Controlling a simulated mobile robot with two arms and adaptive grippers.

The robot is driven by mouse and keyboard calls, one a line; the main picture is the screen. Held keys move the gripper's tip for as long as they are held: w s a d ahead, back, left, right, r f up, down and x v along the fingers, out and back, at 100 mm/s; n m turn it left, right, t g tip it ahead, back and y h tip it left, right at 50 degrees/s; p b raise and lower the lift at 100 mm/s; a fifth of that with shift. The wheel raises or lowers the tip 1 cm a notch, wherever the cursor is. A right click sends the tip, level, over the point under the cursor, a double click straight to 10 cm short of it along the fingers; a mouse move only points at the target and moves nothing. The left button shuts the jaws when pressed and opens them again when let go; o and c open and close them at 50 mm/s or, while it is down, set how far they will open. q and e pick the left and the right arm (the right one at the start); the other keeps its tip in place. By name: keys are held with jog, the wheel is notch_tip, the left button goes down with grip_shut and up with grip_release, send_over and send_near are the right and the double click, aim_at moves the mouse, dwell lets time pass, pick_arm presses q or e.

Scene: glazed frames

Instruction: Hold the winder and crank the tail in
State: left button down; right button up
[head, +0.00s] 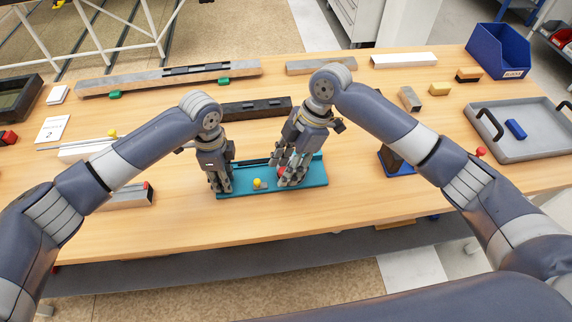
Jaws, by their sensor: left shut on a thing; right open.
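The winder appears as a long teal base (316,177) lying on the table near its front edge, with a small yellow knob (257,183) on it and a dark strip along its back. My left gripper (221,188) is shut on the winder's left end. My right gripper (289,180) is open over the right half of the winder, close to a red part (281,170) that its fingers mostly cover. I cannot tell whether it touches that part. The crank and the tail are not clearly visible.
A grey tray (545,146) with a blue block stands at the right, and a blue bin (498,52) behind it. A long grey bar (130,84) and a black bar (255,109) lie behind the winder. A red knob (480,152) stands on the right. The table in front is clear.

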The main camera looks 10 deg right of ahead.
grip_shut()
